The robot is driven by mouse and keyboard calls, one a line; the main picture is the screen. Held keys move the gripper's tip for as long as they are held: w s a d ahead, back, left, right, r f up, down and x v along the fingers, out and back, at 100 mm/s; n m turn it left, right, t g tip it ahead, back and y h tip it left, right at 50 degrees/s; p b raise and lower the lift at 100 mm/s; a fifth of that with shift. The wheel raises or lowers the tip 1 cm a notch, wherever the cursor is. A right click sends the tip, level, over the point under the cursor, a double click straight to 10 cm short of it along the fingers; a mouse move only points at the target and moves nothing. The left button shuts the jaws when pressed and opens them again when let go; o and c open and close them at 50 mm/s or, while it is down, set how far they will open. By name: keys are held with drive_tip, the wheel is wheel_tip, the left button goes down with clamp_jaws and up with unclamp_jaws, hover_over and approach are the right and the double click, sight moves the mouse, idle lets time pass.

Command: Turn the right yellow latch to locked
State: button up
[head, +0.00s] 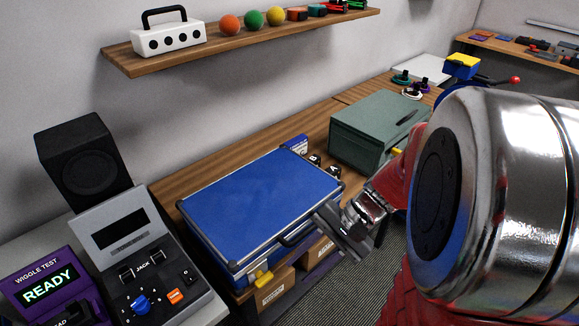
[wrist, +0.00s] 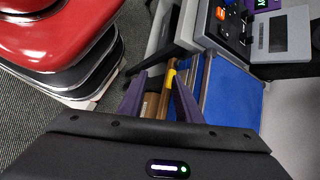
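A closed blue case (head: 262,200) with metal edges lies on the wooden bench; its blue lid also shows in the wrist view (wrist: 230,95). One yellow latch (head: 260,277) is on the left of its front face in the head view. The right latch is not visible there; my gripper (head: 338,235) covers that part of the front, right of the handle (head: 298,232). In the wrist view my gripper (wrist: 160,78) is open, its fingers apart. A yellow latch (wrist: 170,76) shows between and beyond the fingertips; I cannot tell which latch it is. Nothing is visibly gripped.
Cardboard boxes (head: 275,289) stand below the case front. A jack tester (head: 145,260) and a purple wiggle test unit (head: 47,287) are at left. A green metal box (head: 375,132) stands behind at right. A shelf (head: 240,42) hangs above. My arm fills the right side.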

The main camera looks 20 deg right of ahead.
drive_tip(key=d+f+m+t+h, duration=0.1)
drive_tip(key=d+f+m+t, duration=0.4)
drive_tip(key=d+m+t, duration=0.3)
drive_tip(key=d+f+m+t+h, duration=0.1)
drive_tip(key=d+f+m+t, duration=0.5)
drive_tip(key=d+m, duration=0.6)
drive_tip(key=d+t, duration=0.1)
drive_tip(key=d, duration=0.2)
drive_tip(key=shift+w+m+t, duration=0.25)
drive_tip(key=shift+m+t, duration=0.05)
drive_tip(key=shift+t, duration=0.1)
drive_tip(key=x, duration=1.4)
drive_tip(key=shift+c, duration=0.4)
